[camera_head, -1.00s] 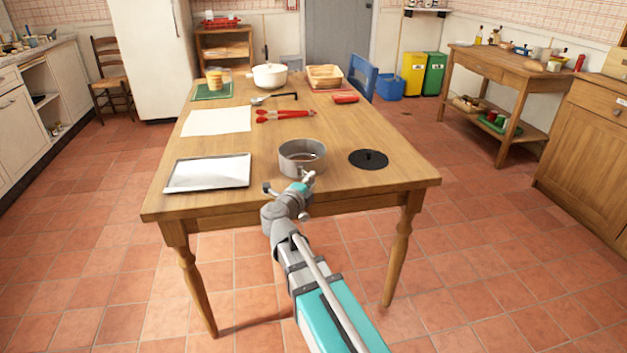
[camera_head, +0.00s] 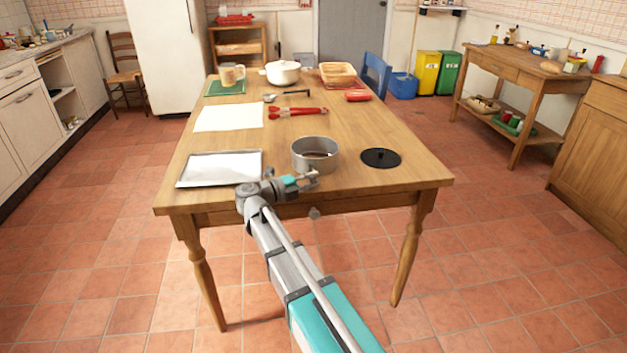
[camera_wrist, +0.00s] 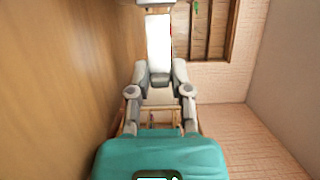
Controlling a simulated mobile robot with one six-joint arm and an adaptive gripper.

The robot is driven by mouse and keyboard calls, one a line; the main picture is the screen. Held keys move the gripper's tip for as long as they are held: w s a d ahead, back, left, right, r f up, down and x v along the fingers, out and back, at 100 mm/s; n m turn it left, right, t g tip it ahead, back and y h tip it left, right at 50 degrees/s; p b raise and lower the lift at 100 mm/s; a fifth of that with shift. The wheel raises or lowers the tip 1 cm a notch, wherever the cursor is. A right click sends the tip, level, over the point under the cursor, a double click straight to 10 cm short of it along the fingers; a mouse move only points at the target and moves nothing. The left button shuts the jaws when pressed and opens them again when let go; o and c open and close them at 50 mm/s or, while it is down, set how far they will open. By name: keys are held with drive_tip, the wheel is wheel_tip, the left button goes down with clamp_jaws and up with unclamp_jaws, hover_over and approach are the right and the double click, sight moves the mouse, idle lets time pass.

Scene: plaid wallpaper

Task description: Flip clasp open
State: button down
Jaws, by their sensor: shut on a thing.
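A round grey metal pan (camera_head: 315,153) stands upright on the wooden table near its front edge. My gripper (camera_head: 314,176) is at the pan's front side, pointing to the right. In the wrist view my gripper (camera_wrist: 160,72) is shut on a pale, flat, narrow piece, which looks like the clasp (camera_wrist: 158,38). The clasp is too small to make out in the head view, and whether it is open or closed cannot be told.
A baking tray (camera_head: 220,168) lies left of the pan and a black round lid (camera_head: 380,158) right of it. Red tongs (camera_head: 297,112) and a white sheet (camera_head: 228,117) lie behind.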

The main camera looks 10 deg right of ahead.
idle(0.4)
drive_tip(key=c, duration=0.9)
unclamp_jaws()
drive_tip(key=shift+a, duration=0.1)
drive_tip(key=shift+v, duration=5.95)
